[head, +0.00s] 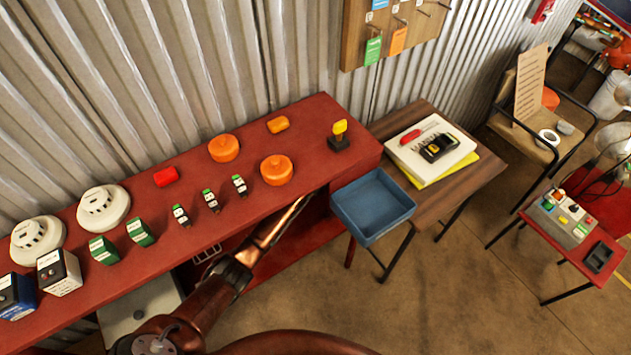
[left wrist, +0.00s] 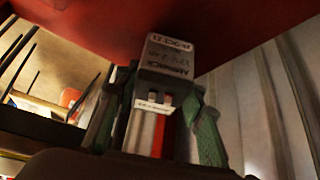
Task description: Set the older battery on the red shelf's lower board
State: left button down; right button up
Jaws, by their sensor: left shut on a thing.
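The red shelf's top board (head: 330,165) runs along the corrugated wall, with part of a lower red surface (head: 275,255) showing beneath it. My left arm reaches in under the top board in the head view, where its gripper is hidden. In the left wrist view my left gripper (left wrist: 158,125) is shut on a grey box-like battery (left wrist: 172,62), its green fingers on either side. The battery has printed lettering, a small white label and a red stripe. My right gripper is not in view.
The top board carries smoke detectors (head: 103,208), orange domes (head: 276,170), green-and-white blocks (head: 141,232), a white box (head: 58,272) and a dark blue box (head: 15,296). A blue tray (head: 345,212) and a wooden table (head: 465,190) stand right of the shelf.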

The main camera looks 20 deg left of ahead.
pick_arm(q)
jog(key=shift+f, duration=0.25)
jog(key=c, duration=1.2)
grip_release()
jog(key=shift+f, duration=0.1)
